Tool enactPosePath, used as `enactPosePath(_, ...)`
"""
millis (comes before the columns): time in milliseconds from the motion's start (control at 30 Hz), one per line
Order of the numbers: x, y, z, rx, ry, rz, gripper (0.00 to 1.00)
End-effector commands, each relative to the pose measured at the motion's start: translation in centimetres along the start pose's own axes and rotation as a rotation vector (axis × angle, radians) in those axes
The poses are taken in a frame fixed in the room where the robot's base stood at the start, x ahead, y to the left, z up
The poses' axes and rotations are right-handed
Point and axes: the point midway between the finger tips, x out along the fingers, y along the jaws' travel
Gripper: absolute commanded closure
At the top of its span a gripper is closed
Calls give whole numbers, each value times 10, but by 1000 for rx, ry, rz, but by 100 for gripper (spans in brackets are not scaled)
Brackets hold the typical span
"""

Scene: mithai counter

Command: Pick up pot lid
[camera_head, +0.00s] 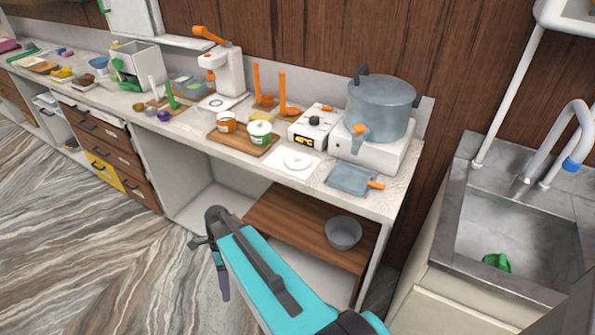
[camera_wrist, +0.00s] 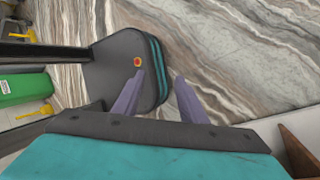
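A large grey-blue pot (camera_head: 380,112) with dark handles stands on a white stove (camera_head: 372,150) at the right end of the counter in the head view. Its top looks flat and grey; I cannot tell whether that is a lid. A small round white piece (camera_head: 297,160) lies on a white square on the counter, left of the stove. My gripper (camera_head: 222,278) is low in front of the counter, over the floor and well away from the pot. In the wrist view my gripper (camera_wrist: 159,75) has its two purple fingers apart, with nothing between them.
Near the counter's front edge are a wooden board (camera_head: 242,137) with two tubs and a grey-blue item with an orange handle (camera_head: 352,180). A grey bowl (camera_head: 343,233) sits on the shelf below. A sink (camera_head: 515,235) stands at right. Floor at left is clear.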

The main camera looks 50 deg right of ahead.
Motion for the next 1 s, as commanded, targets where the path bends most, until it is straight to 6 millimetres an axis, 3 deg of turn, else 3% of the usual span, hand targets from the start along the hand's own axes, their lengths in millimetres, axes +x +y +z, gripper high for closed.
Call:
enactPosePath(33,-19,-9,-3,44,-18,-21,62)
enactPosePath(200,-76,-28,-15,184,-80,-76,62)
enactPosePath(500,-182,-49,-52,386,-187,-179,62)
enactPosePath(767,-274,-51,-96,508,-271,-280,62)
enactPosePath(1000,-352,-40,-143,572,-330,-385,62)
